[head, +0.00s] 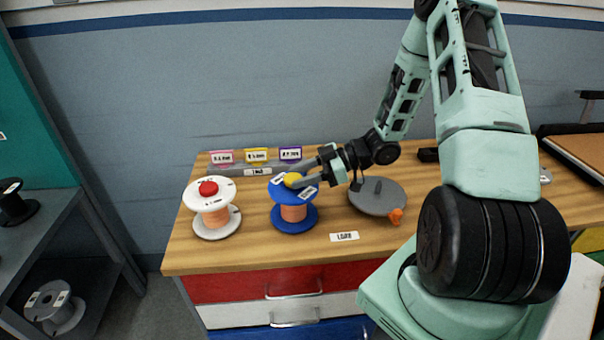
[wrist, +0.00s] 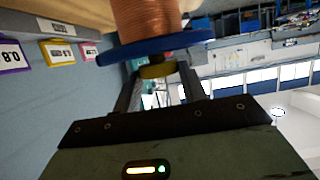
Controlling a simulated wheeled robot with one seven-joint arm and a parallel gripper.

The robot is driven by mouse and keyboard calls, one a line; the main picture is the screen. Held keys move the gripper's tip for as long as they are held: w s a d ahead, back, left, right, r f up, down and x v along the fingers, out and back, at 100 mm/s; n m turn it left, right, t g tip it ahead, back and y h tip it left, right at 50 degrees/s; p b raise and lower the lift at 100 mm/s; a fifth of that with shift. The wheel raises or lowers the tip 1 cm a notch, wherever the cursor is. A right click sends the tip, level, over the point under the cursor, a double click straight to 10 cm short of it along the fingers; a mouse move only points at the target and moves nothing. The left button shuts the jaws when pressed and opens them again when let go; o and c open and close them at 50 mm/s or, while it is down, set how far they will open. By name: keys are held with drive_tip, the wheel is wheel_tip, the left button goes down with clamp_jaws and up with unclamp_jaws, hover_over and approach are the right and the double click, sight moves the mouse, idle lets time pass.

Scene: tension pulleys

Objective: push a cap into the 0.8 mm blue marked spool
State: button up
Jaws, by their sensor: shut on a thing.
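The blue spool (head: 292,222) with copper wire stands upright on the wooden bench, white labels on its top flange. In the wrist view its blue flange (wrist: 190,39) and copper winding (wrist: 147,20) fill the top. A yellow cap (head: 292,180) is at the middle of the top flange; the wrist view also shows the cap (wrist: 157,71) between my fingertips, with a short dark stem toward the flange. My gripper (head: 298,179) is shut on the cap. I cannot tell how far the stem sits in the hole. The spool's size marking is unreadable.
A white spool (head: 212,222) with a red cap (head: 208,188) stands left. Pink, yellow and purple tags (head: 256,155) stand behind. A LOAD label (head: 344,237) lies on the bench front, with clear wood around it.

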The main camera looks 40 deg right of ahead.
drive_tip(key=shift+f, duration=0.55)
drive_tip(key=shift+f, duration=0.1)
drive_tip(key=o, duration=1)
drive_tip(key=shift+o, duration=0.2)
drive_tip(key=b+v, duration=0.1)
drive_tip(key=v, duration=1.6)
drive_tip(key=shift+d+b, duration=0.25)
drive_tip(key=shift+b, duration=0.1)
drive_tip(key=shift+s, duration=0.1)
